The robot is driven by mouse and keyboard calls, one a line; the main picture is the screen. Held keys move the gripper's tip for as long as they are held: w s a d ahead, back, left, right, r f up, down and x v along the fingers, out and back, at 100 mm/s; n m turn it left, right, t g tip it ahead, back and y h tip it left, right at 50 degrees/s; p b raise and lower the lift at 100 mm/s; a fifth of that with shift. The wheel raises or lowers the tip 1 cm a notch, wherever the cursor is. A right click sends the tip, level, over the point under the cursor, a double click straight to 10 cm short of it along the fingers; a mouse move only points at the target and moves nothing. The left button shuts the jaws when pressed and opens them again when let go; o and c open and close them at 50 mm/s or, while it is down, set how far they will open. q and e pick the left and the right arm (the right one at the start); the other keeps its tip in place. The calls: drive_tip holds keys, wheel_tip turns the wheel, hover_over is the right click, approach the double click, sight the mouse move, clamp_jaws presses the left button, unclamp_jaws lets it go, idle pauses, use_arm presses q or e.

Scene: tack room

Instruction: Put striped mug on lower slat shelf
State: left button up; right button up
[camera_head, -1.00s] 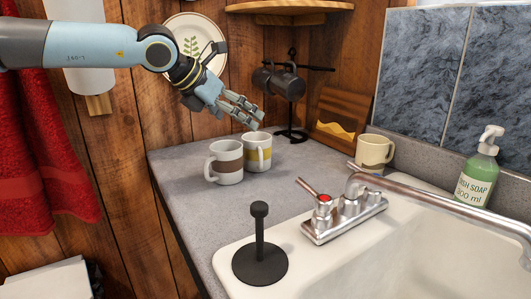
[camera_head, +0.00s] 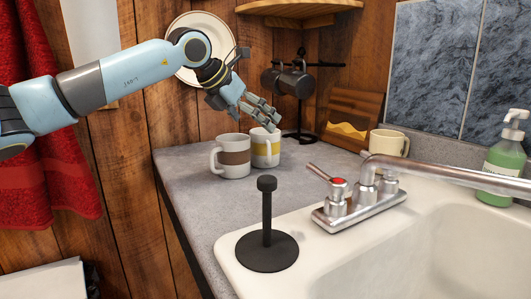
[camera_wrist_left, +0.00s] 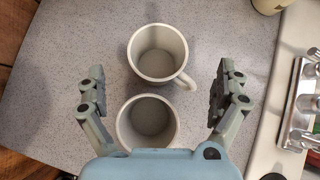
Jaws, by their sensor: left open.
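Two striped mugs stand upright side by side on the grey counter: one with a brown band (camera_head: 234,158) and one with a yellow band (camera_head: 265,150), just behind it to the right. My left gripper (camera_head: 268,118) is open, fingers pointing down, just above the yellow-banded mug. In the left wrist view, my spread fingers (camera_wrist_left: 160,92) are either side of the gap between the yellow-banded mug (camera_wrist_left: 158,55) and the brown-banded mug (camera_wrist_left: 147,122); both look empty. A slatted wooden corner shelf (camera_head: 300,18) is at the top edge; I cannot tell whether it is the lower one. My right gripper is not in view.
A cream mug (camera_head: 389,143) stands farther right, near the tap (camera_head: 352,205) and sink (camera_head: 440,235). Dark mugs hang on a black stand (camera_head: 299,115) behind. A black upright holder (camera_head: 267,250) stands on the sink rim. The front-left counter (camera_head: 205,205) is clear.

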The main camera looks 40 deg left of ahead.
sight(262, 131)
use_arm(q)
drive_tip(key=x, duration=0.5)
drive_tip(key=shift+a+f, duration=0.15)
drive_tip(key=shift+f, duration=0.05)
drive_tip(key=c, duration=1.8)
